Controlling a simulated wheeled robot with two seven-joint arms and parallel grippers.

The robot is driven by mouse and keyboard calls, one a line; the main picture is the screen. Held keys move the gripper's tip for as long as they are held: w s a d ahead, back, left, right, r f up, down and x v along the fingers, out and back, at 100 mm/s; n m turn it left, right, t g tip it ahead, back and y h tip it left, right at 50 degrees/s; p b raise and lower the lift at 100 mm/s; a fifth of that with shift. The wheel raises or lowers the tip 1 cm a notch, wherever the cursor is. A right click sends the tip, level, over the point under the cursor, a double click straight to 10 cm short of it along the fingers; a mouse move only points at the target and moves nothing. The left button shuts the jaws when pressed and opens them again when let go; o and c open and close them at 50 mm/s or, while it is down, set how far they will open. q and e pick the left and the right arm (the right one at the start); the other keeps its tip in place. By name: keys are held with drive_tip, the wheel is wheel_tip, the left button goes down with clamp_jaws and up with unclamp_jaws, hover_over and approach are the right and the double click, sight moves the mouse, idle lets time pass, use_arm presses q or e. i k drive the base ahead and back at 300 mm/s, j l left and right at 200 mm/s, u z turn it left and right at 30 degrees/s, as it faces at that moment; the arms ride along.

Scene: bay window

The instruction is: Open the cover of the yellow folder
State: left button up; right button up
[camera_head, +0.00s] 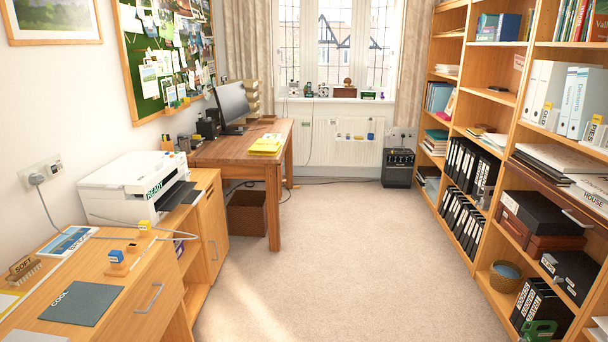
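A yellow folder (265,146) lies on the wooden desk (225,151) by the window, near the desk's right edge. It is small and far off in this view, and I cannot make out how its cover lies. Neither of my grippers is in view.
A printer (137,186) stands on the cabinet at the left, in front of the desk. A monitor (232,103) stands on the desk's back left. Tall shelves (517,131) line the right side. The carpet (318,250) between is clear.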

sight(261, 143)
drive_tip(key=i, duration=2.35)
